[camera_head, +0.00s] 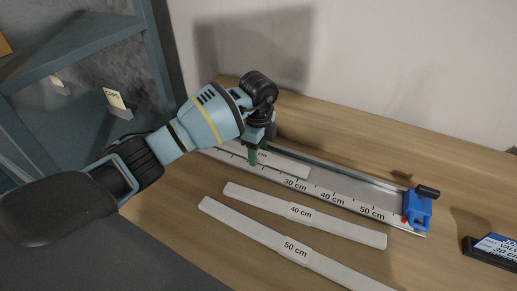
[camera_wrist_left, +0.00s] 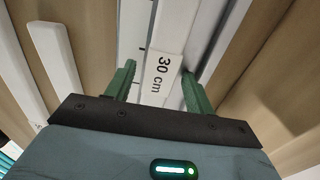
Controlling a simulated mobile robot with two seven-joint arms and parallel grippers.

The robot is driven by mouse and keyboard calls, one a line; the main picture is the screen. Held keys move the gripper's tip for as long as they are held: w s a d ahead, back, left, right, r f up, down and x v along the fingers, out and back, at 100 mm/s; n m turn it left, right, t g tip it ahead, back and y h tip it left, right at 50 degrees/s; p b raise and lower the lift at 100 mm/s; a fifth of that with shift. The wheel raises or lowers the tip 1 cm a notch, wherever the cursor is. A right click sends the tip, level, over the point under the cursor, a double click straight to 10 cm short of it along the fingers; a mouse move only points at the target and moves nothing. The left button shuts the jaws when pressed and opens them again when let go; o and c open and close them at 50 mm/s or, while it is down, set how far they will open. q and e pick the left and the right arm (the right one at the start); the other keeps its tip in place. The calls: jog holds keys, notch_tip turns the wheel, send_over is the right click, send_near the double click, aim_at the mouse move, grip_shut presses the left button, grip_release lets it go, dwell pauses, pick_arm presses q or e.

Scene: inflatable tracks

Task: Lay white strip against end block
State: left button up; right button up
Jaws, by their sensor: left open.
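A white strip labelled 30 cm (camera_wrist_left: 162,74) lies on the measuring track and also shows in the head view (camera_head: 290,167). My left gripper (camera_head: 254,156) is over this strip, pointing down. In the left wrist view its green fingers (camera_wrist_left: 158,72) are open, one on each side of the strip's label. The track (camera_head: 345,203) carries a scale marked 30 cm, 40 cm and 50 cm. A blue block (camera_head: 418,210) with a black knob sits at the track's right end, clear of the strip. The track's left end is hidden behind my arm.
Two loose white strips lie in front of the track, labelled 40 cm (camera_head: 345,229) and 50 cm (camera_head: 245,227). A black holder with a blue-and-white card (camera_head: 490,250) stands at the far right. A blue-grey shelf (camera_head: 85,45) is at the left, and a wall stands behind.

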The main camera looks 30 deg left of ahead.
aim_at(258, 154)
pick_arm(q)
notch_tip(258, 154, up, 12)
jog(key=shift+r+p, duration=0.2)
jog(key=shift+p, duration=0.15)
dwell(0.4)
jog(key=shift+f, duration=0.1)
